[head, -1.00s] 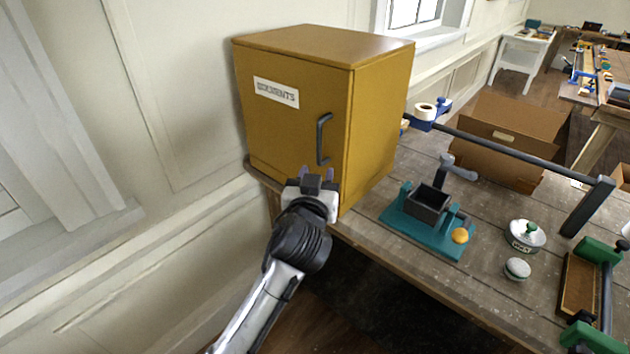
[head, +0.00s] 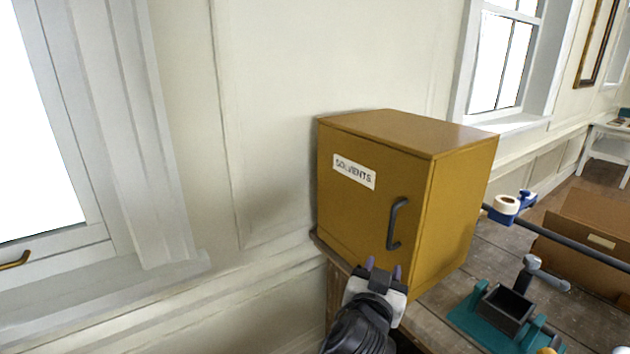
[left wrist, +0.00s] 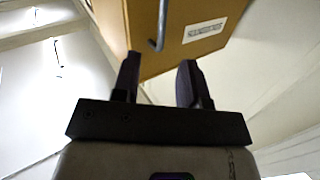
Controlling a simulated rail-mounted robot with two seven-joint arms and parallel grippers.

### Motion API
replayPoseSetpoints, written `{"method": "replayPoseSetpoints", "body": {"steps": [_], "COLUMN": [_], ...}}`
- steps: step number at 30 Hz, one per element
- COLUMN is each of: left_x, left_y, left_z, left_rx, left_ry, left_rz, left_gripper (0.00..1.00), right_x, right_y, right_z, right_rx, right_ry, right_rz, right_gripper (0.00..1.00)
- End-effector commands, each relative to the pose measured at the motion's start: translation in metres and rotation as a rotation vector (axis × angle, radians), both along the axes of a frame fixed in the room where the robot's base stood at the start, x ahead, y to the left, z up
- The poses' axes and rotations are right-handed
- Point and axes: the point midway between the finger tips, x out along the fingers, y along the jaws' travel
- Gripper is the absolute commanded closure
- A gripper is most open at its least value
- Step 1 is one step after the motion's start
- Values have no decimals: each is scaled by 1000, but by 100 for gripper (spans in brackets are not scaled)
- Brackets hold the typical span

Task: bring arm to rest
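My left gripper (head: 383,271) is in front of the lower part of the yellow solvents cabinet (head: 370,210), just below its dark handle (head: 397,224). Its two fingers stand apart with nothing between them, and it is clear of the handle. In the left wrist view the open fingers (left wrist: 158,80) point toward the cabinet (left wrist: 185,35), and the handle (left wrist: 160,28) lies beyond them. The cabinet door looks closed. My right gripper is not in view.
The cabinet stands on a wooden bench (head: 440,318). A teal fixture with a dark box (head: 505,308), a tape dispenser (head: 507,208) and a brown carton (head: 590,235) are to its right. The wall (head: 270,120) and a window (head: 40,120) are on the left.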

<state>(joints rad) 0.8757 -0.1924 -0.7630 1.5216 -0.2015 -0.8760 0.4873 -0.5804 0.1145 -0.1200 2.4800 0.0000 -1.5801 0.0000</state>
Motion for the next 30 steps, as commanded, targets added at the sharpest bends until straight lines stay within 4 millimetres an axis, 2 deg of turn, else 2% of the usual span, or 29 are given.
{"method": "replayPoseSetpoints", "body": {"steps": [2,4,8,13,16,20,23,26,30], "left_x": [2,-5,-29,-51,-62,-78,-92,-110,-146], "left_y": [6,10,27,73,107,156,192,228,278], "left_z": [-11,-11,15,52,50,24,-6,-44,-106], "left_rx": [97,174,251,261,250,222,195,165,133], "left_ry": [27,44,49,48,80,159,231,317,443], "left_rz": [31,43,46,67,82,109,136,172,234], "left_gripper": [60,60,60,60,60,60,60,60,60], "right_x": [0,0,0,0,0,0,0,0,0], "right_y": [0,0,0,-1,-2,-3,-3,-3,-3], "right_z": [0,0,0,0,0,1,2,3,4], "right_rx": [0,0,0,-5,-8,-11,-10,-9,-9], "right_ry": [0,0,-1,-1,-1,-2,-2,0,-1], "right_rz": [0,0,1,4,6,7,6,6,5], "right_gripper": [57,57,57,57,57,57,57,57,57]}}
